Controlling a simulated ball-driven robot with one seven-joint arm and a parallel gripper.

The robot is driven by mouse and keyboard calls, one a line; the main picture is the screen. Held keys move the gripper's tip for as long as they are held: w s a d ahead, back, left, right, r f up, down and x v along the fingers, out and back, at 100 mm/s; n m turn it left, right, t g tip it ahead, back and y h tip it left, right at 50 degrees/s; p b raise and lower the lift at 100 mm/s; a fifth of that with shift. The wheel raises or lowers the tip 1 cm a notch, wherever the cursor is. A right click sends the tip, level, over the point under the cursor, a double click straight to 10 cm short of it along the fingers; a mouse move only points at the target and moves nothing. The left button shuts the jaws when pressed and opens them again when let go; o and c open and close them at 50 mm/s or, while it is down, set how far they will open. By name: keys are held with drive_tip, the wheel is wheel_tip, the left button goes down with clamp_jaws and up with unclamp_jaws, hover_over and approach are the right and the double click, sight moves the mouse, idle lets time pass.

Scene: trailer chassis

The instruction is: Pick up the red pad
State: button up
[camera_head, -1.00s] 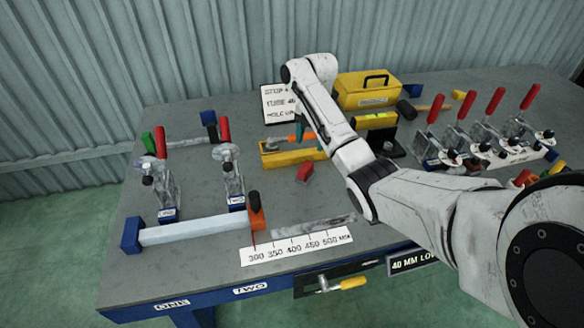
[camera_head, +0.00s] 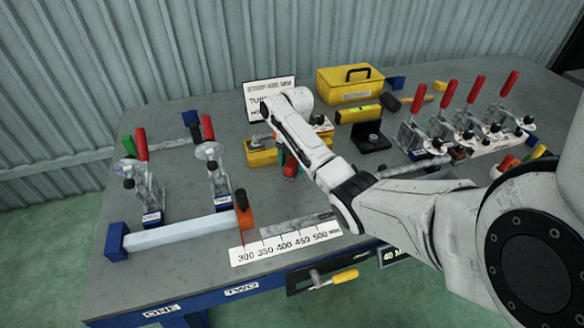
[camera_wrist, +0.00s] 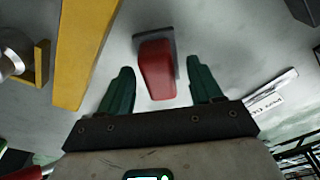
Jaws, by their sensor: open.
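The red pad (camera_wrist: 156,72) lies on the grey table in the wrist view, with a dark grey plate at its far end. My gripper (camera_wrist: 164,84) is open, with one dark green finger on each side of the pad's near end. The fingers look apart from the pad, with gaps on both sides. In the head view the red pad (camera_head: 291,168) shows as a small red patch beside my gripper, partly hidden by my arm and fingers.
A yellow bar (camera_wrist: 84,50) lies left of the pad in the wrist view. In the head view, toggle clamps with red handles (camera_head: 142,145) stand at left and several more (camera_head: 476,90) at right. A yellow toolbox (camera_head: 350,84) stands behind. A ruler strip (camera_head: 286,243) lies at the front.

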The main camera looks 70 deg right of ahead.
drive_tip(key=shift+f, duration=0.1)
clamp_jaws()
idle(0.6)
